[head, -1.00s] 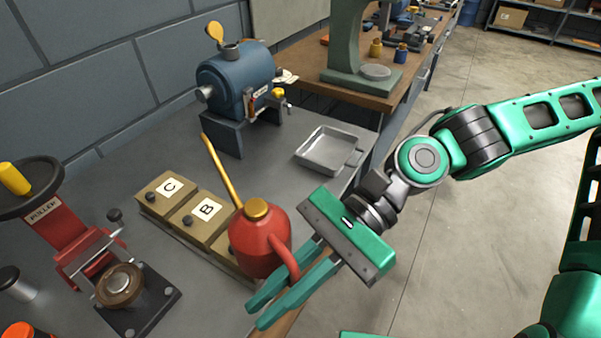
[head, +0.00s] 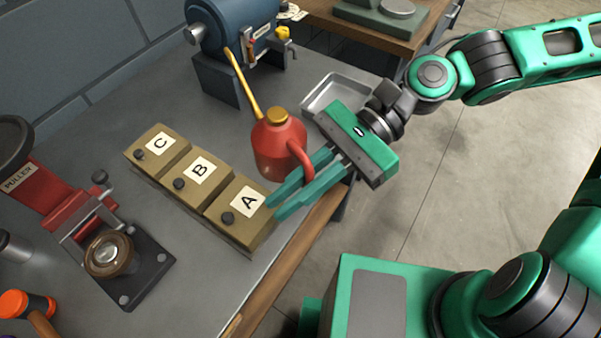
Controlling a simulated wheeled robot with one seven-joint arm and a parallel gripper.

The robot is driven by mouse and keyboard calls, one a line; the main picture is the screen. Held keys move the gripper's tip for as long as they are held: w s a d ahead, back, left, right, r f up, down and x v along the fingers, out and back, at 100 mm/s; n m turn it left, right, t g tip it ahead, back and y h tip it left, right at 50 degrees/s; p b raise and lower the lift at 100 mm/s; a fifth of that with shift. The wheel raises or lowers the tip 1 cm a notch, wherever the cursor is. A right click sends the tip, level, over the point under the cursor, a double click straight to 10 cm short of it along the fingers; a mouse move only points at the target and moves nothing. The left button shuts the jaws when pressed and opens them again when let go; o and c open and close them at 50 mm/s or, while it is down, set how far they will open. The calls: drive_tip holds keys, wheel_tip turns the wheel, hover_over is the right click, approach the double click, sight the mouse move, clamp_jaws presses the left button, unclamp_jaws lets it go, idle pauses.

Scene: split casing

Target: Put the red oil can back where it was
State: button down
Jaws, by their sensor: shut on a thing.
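The red oil can (head: 276,150) has a brass cap and a long thin yellow spout pointing up and to the left. My gripper (head: 276,204) is shut on the can's handle at its right side. The can looks upright. It shows just behind the box marked A (head: 241,212), over the grey bench top (head: 160,225). I cannot tell for sure whether its base is touching the bench or held above it.
Boxes marked B (head: 196,178) and C (head: 157,150) stand in a row with A. A metal tray (head: 318,97) lies behind my gripper. A blue tank (head: 232,30) stands at the back. A red puller (head: 70,215) and an orange-headed hammer (head: 28,305) are at left.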

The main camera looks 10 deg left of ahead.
drive_tip(key=w+f, duration=0.1)
drive_tip(key=w, duration=0.1)
drive_tip(key=w+f, duration=0.2)
drive_tip(key=w, duration=0.1)
drive_tip(key=w+f, duration=0.1)
drive_tip(key=w, duration=0.1)
drive_tip(key=shift+w+a+f, duration=0.2)
drive_tip(key=shift+w+f, duration=0.15)
drive_tip(key=shift+w, duration=0.05)
drive_tip(key=shift+f, duration=2)
drive_tip(key=shift+f, duration=0.1)
drive_tip(key=c, duration=1.8)
unclamp_jaws()
drive_tip(key=v, duration=1.2)
drive_tip(key=shift+s, duration=0.1)
